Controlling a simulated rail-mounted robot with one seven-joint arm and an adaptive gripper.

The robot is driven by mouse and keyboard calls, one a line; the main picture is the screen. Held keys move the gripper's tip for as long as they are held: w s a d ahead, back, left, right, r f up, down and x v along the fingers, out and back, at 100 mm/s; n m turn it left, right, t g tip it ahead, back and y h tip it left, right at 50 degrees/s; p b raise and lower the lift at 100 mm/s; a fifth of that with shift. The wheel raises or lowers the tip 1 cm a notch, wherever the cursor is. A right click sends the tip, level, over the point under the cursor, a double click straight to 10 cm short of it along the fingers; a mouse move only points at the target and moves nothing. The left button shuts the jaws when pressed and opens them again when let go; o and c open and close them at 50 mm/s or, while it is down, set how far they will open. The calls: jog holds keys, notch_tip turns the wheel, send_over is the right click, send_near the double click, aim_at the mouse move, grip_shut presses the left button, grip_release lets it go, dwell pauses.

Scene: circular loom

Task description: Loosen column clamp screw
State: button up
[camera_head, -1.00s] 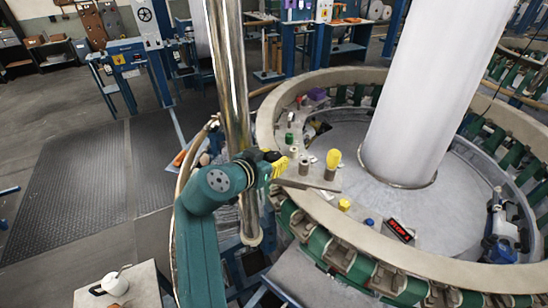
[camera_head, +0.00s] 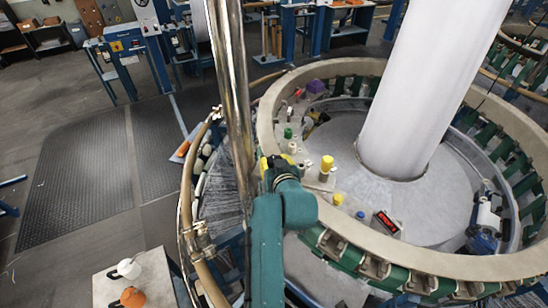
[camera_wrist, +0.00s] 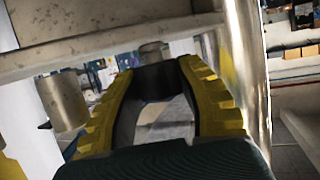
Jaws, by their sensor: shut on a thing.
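The chrome column (camera_head: 232,90) stands upright left of the loom ring, and it also shows at the right of the wrist view (camera_wrist: 245,70). My gripper (camera_head: 268,163) is beside this column, mostly hidden behind my wrist in the head view. In the wrist view, its yellow fingers (camera_wrist: 155,82) are closed on a dark piece (camera_wrist: 155,78) between their tips. A grey round part (camera_wrist: 152,53) shows just beyond it. I cannot tell whether the dark piece belongs to the clamp screw; no clamp screw is clearly recognisable in the head view.
The pale loom ring (camera_head: 430,262) curves close right of my arm. In the wrist view, a pale beam (camera_wrist: 100,38) crosses above the fingers. Floor mats (camera_head: 80,175) lie clear at left.

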jog(key=shift+f+n+y, duration=0.2)
jog(key=shift+n+y, duration=0.3)
jog(key=shift+y, duration=0.1)
jog(key=shift+g, duration=0.3)
jog(key=o, duration=1.2)
jog(key=shift+r, duration=0.1)
jog(key=shift+r, duration=0.15)
notch_tip(320, 180, up, 10)
jog(key=shift+f, duration=0.15)
